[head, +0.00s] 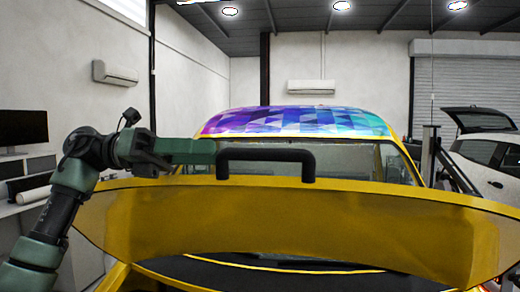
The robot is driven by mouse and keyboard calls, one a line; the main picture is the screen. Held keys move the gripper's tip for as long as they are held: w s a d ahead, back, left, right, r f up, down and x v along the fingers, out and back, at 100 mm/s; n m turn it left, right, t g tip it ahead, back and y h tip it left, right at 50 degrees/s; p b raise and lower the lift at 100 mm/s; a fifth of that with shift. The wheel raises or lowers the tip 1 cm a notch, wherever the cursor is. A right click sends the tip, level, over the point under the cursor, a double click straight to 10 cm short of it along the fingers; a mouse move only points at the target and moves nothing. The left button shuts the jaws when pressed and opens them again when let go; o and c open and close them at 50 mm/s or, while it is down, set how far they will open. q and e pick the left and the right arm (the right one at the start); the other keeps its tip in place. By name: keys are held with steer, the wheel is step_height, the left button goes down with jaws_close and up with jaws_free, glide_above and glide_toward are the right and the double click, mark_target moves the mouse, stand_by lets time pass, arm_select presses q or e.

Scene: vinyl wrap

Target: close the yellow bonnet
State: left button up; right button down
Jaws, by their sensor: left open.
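The yellow bonnet (300,225) stands raised across the lower part of the head view, with its inner face towards me and the dark engine bay opening below it. A black handle (266,155) rises from the bonnet's top edge near the middle. My left gripper (200,152) is open, just left of the handle, with its green fingers pointing right towards the handle's left post. I cannot tell whether the fingers touch the handle. My right gripper is not in view.
The car's windscreen and patterned purple-blue roof (295,121) are behind the bonnet. A white car (487,155) with its tailgate up stands at the right. A desk (30,165) with a monitor (23,127) is at the far left, near my left arm.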

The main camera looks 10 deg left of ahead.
mark_target(226, 149)
arm_select(q)
steer(key=d, duration=0.1)
steer(key=d+p, duration=0.1)
steer(key=d, duration=0.2)
steer(key=shift+s+r, duration=0.2)
steer(key=shift+s, duration=0.05)
steer(key=d, duration=0.1)
steer(key=d+p, duration=0.1)
steer(key=d, duration=0.1)
steer(key=d+p, duration=0.1)
steer(key=d, duration=0.1)
steer(key=shift+w+f, duration=0.15)
steer(key=shift+w, duration=0.25)
steer(key=shift+s+d, duration=0.1)
steer(key=shift+d, duration=0.2)
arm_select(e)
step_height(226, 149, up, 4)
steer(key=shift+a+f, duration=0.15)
arm_select(q)
steer(key=shift+a+f, duration=0.1)
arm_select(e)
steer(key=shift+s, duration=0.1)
arm_select(q)
steer(key=shift+c, duration=0.9)
jaws_close()
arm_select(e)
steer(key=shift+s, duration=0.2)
